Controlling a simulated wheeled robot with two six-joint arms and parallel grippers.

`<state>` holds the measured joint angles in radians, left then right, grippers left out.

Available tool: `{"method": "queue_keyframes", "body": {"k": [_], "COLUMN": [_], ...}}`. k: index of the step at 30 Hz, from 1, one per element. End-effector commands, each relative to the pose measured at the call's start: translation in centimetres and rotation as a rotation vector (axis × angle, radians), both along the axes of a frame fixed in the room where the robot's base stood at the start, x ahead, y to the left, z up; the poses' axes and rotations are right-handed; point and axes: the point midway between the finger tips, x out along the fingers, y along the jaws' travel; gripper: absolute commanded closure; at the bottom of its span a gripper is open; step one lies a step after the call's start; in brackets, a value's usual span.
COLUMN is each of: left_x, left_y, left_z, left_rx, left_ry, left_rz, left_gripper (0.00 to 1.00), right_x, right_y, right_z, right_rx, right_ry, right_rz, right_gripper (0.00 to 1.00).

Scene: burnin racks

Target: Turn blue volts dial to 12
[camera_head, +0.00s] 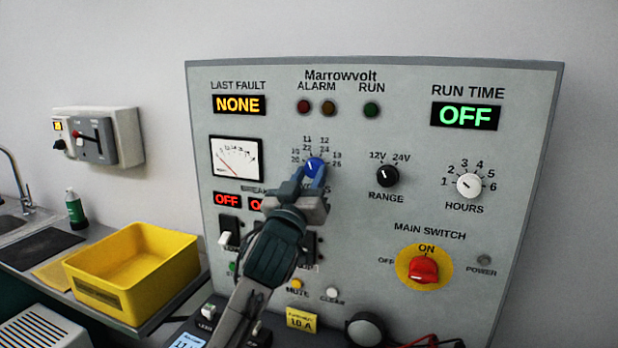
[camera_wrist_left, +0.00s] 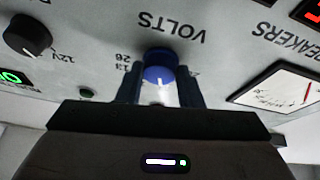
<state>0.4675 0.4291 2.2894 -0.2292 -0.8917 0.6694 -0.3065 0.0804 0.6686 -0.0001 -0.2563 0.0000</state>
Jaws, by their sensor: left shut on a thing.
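The blue volts dial (camera_head: 314,167) is on the grey panel, with a scale of 10/20, 11/22, 12/24 and 13/26 around it. My left gripper (camera_head: 312,180) reaches up from below and is shut on the dial. In the left wrist view, upside down, the blue dial (camera_wrist_left: 160,68) sits between the two dark fingers of the gripper (camera_wrist_left: 160,92), with a white pointer mark on its face. In the head view the fingers hide part of the dial, and I cannot tell the exact number it points at. My right gripper is not in view.
The panel (camera_head: 350,120) also carries a black range knob (camera_head: 387,175), a white hours knob (camera_head: 468,185) and a red main switch (camera_head: 423,270). A yellow bin (camera_head: 135,262) stands on the left counter. Red cables lie at the lower right.

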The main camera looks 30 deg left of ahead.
Motion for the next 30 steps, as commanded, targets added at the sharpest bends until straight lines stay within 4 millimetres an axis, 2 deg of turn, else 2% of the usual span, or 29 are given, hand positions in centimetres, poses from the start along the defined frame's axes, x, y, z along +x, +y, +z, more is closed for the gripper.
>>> {"method": "queue_keyframes", "body": {"k": [8,21,30], "left_x": [0.0,-0.1,-0.1], "left_y": [0.2,0.6,0.7], "left_z": [0.2,0.4,0.4], "left_rx": [0.149,0.503,0.669], "left_ry": [0.039,0.125,0.164], "left_rz": [0.002,0.002,0.0], "left_gripper": [0.9,0.9,0.9], "right_x": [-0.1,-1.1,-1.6], "right_y": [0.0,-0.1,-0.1], "right_z": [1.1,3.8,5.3], "right_rx": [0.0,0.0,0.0], "right_ry": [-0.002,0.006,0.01], "right_rz": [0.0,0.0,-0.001], "right_gripper": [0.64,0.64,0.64]}}
